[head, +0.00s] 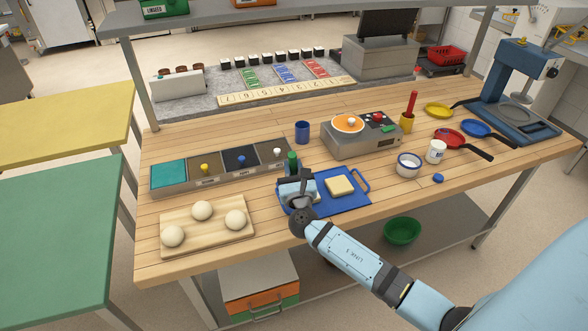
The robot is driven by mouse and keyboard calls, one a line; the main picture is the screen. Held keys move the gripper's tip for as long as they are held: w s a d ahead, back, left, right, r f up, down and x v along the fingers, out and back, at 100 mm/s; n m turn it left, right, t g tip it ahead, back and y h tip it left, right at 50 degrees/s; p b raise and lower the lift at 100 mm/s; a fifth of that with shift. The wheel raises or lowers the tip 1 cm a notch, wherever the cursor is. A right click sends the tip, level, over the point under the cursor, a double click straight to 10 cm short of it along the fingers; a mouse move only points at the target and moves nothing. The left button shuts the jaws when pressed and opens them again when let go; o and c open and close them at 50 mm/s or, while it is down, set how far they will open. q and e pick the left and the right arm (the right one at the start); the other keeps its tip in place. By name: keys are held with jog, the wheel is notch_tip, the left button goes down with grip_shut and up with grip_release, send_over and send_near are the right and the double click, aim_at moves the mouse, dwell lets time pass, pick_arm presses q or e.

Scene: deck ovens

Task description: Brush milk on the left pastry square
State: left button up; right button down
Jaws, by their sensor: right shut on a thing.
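My right gripper (296,190) is over the left part of a blue tray (350,205). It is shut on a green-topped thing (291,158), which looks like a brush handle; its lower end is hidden. A pale pastry square (340,186) lies on the tray to the right of the gripper. The left pastry square (316,194) is mostly hidden behind the gripper, with a small pale edge showing. I cannot tell whether the held thing touches it. A white bowl with a blue rim (408,168) stands to the right. My left gripper is not in view.
A board (245,236) with three dough balls stands left of the tray. Behind are a row of bins (222,168), a blue cup (302,131) and a scale (361,143). A white jar (436,152) and colored pans (449,138) are at right.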

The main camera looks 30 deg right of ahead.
jog(key=shift+w+d, duration=0.2)
jog(key=shift+w, duration=0.2)
jog(key=shift+d, duration=0.15)
jog(key=d, duration=0.2)
jog(key=s+d, duration=0.1)
jog(key=d, duration=0.1)
jog(key=shift+s+d, duration=0.1)
jog(key=shift+d, duration=0.25)
dwell(0.4)
jog(key=shift+w+b, duration=0.35)
jog(key=shift+w, duration=0.05)
jog(key=shift+a, duration=0.1)
